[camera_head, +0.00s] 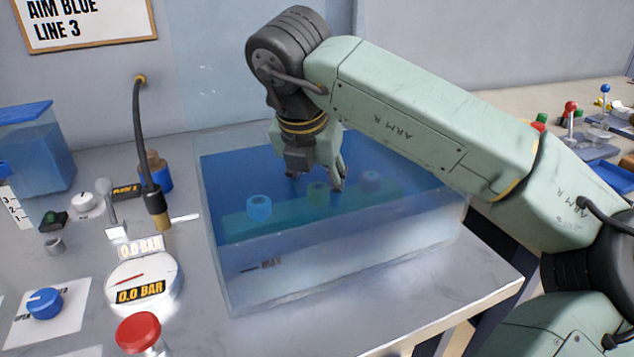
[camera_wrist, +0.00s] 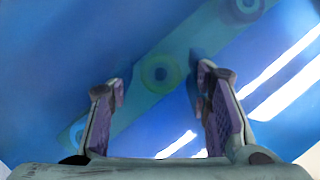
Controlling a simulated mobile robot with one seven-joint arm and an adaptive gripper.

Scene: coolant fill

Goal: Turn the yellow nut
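A clear tank (camera_head: 345,262) of blue liquid holds a green bar (camera_head: 285,222) with three nuts on it. The middle nut (camera_head: 318,193) looks yellow-green through the liquid and is likely the yellow nut. It also shows in the wrist view as a greenish ring (camera_wrist: 160,74) with a dark centre. My gripper (camera_head: 316,182) reaches down into the tank above the middle nut. Its fingers are spread, one on each side of the nut in the wrist view, with gaps on both sides. Whether the fingertips are level with the nut is hard to tell.
A light-blue nut (camera_head: 259,207) stands left of the middle one, a purple-looking nut (camera_head: 370,181) right. Left of the tank are a hose (camera_head: 138,130), a gauge reading 0.0 BAR (camera_head: 145,285), a red button (camera_head: 138,330) and a blue knob (camera_head: 44,303). The tank walls surround my gripper.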

